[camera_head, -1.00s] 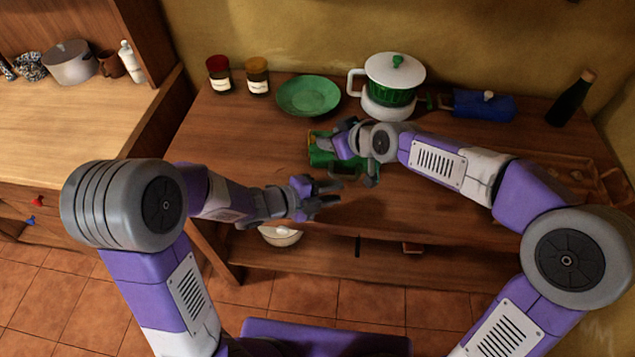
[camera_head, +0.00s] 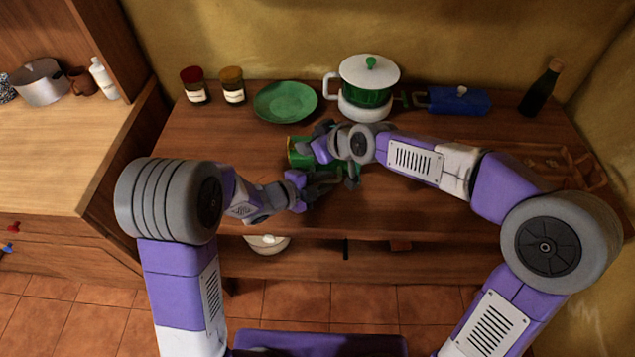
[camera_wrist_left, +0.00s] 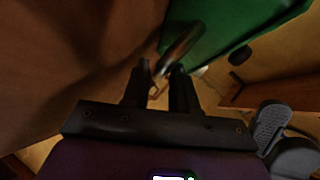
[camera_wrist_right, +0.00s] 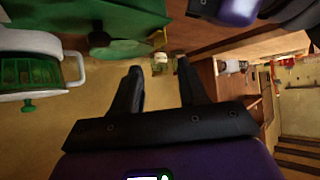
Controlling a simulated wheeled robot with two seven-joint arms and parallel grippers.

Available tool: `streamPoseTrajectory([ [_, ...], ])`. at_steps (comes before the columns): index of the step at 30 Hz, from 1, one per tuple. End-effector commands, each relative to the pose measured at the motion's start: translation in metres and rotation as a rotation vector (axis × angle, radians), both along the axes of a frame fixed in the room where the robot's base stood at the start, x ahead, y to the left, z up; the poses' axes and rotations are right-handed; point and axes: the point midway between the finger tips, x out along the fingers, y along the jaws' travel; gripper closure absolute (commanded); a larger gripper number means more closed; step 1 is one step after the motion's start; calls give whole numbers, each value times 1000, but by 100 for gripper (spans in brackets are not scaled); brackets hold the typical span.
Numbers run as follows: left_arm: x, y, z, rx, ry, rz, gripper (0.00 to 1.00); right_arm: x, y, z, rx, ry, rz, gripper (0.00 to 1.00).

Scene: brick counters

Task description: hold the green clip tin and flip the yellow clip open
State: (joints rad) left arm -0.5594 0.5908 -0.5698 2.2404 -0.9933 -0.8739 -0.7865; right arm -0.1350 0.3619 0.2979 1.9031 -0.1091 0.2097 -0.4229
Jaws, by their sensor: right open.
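The green clip tin (camera_head: 299,152) sits on the wooden counter, partly hidden behind my right gripper. Its green side fills the upper right of the left wrist view (camera_wrist_left: 235,25), with a dark round knob on it. A blurred dark strip lies across it near my left fingertips.
A green plate (camera_head: 286,102), two jars (camera_head: 232,86), a white-lidded green pot (camera_head: 369,82), a blue box (camera_head: 458,102) and a dark bottle (camera_head: 541,90) stand along the back. A white bowl (camera_head: 267,244) sits on the lower shelf.

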Motion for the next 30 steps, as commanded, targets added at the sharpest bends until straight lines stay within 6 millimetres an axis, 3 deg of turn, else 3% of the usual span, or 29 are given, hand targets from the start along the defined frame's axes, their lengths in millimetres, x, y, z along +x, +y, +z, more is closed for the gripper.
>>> streamPoseTrajectory([
  [5, 0, 0, 0, 0, 0, 0, 73, 0, 0, 0, 0, 0, 0, 57],
  [11, 0, 0, 0, 0, 0, 0, 100, 0, 0, 0, 0, 0, 0, 57],
  [15, 0, 0, 0, 0, 0, 0, 100, 0, 0, 0, 0, 0, 0, 57],
  [17, 0, 0, 0, 0, 0, 0, 100, 0, 0, 0, 0, 0, 0, 64],
  [24, 0, 0, 0, -1, 0, -1, 100, 13, 9, 1, 2, 75, -26, 100],
  [30, 0, 0, 0, 0, -1, -1, 100, 38, 24, 1, -28, 241, -131, 100],
])
